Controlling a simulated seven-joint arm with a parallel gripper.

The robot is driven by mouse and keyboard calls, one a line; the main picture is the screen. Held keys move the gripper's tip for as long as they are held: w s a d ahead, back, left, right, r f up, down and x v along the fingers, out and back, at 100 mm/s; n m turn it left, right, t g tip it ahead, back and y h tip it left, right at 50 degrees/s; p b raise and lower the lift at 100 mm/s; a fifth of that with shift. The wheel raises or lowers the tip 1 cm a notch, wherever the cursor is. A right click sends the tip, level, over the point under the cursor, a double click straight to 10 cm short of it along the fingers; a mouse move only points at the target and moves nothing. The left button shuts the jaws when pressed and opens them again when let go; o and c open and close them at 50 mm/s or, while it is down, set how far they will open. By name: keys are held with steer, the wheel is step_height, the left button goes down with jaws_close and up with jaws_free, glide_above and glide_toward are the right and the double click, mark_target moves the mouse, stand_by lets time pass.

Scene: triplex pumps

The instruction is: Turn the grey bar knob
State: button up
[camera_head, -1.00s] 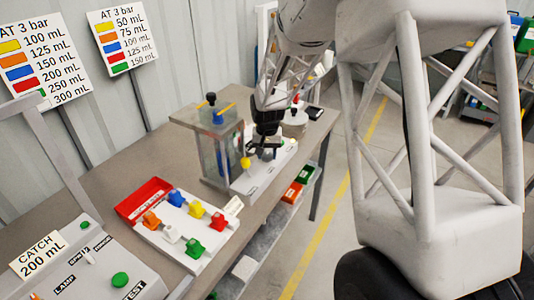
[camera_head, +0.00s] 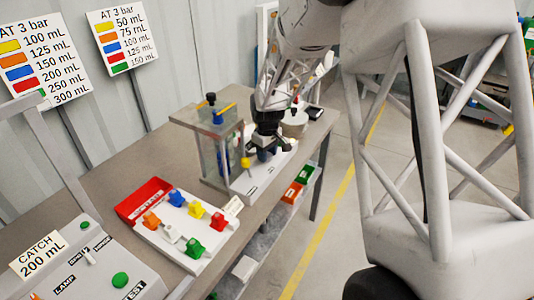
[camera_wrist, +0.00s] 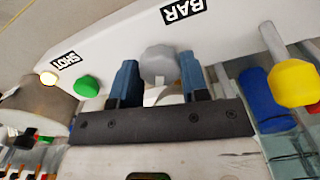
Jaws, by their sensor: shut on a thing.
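The grey bar knob (camera_wrist: 159,62) is a lobed round knob on a white panel (camera_wrist: 115,45), near the BAR label (camera_wrist: 182,10) in the wrist view. My gripper (camera_wrist: 159,75) has one blue finger on each side of the knob and is shut on it. In the head view my gripper (camera_head: 267,150) is down at the white panel by the clear tank, and it hides the grey knob there.
Beside the knob are a green button (camera_wrist: 86,86) with a SHOT label and a yellow knob (camera_wrist: 294,83). The clear tank (camera_head: 212,150) stands close behind. A tray of coloured pieces (camera_head: 190,225) and a control box (camera_head: 90,265) stand nearer on the table.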

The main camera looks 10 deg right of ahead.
steer(key=n, duration=0.4)
steer(key=shift+r+n, duration=0.1)
steer(key=shift+n, duration=0.3)
steer(key=o, duration=0.6)
steer(key=shift+o, duration=0.2)
steer(key=shift+r, duration=0.1)
steer(key=shift+r, duration=3.75)
steer(key=shift+r, duration=0.1)
